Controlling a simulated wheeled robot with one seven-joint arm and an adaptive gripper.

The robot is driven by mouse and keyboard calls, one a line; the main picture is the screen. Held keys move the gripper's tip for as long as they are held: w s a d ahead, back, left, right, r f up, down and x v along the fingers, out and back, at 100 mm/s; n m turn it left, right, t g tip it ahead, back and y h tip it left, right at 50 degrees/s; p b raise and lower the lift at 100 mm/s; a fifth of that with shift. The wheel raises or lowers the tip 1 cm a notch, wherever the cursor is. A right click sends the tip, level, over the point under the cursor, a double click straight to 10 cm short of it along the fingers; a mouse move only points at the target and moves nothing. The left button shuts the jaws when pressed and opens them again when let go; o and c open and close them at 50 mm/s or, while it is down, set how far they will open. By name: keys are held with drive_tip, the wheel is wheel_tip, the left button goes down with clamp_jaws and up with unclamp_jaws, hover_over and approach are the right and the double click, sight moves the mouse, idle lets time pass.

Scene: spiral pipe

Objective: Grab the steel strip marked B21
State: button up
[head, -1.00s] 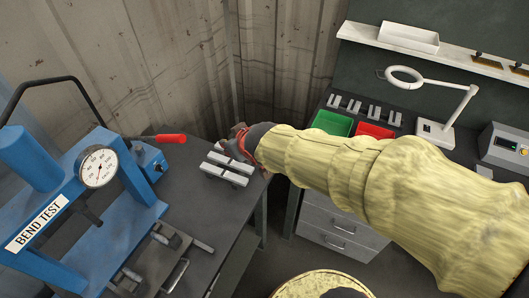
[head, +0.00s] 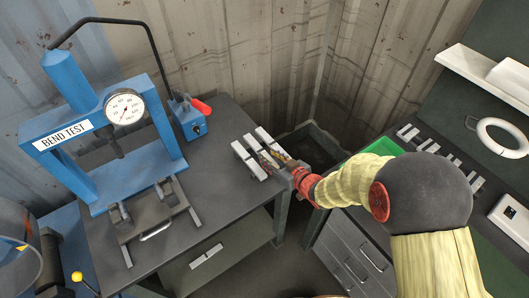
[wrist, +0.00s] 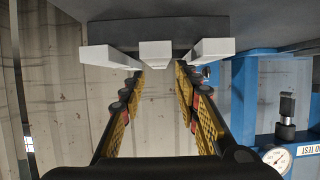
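Three pale steel strips lie side by side on a dark rack on the grey bench: a left strip (head: 248,160), a middle strip (head: 272,143) and a right one, partly hidden by my gripper. The wrist view, with the bench at the top, shows the left strip (wrist: 109,57), middle strip (wrist: 157,54) and right strip (wrist: 210,50) end-on. No B21 marking is readable on any of them. My gripper (wrist: 160,72) is open and empty, its yellow-padded fingers apart. The middle strip's end lines up with the gap between the fingertips; I cannot tell whether it is inside. In the head view my gripper (head: 270,158) is at the strips.
The blue bend-test press (head: 110,120) stands left on the bench (head: 215,220), with a red-handled blue box (head: 190,118) between it and the strips. A dark bin (head: 318,150) is behind my gripper. A green tray (head: 378,147) and more strips are on the right bench.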

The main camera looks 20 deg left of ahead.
sight(260, 149)
drive_tip(key=b+x, duration=0.1)
drive_tip(key=x, duration=0.4)
drive_tip(key=shift+w+f+b, duration=0.15)
drive_tip(key=shift+b, duration=0.15)
drive_tip(key=c, duration=0.3)
clamp_jaws()
drive_tip(key=shift+w, duration=0.1)
idle(0.4)
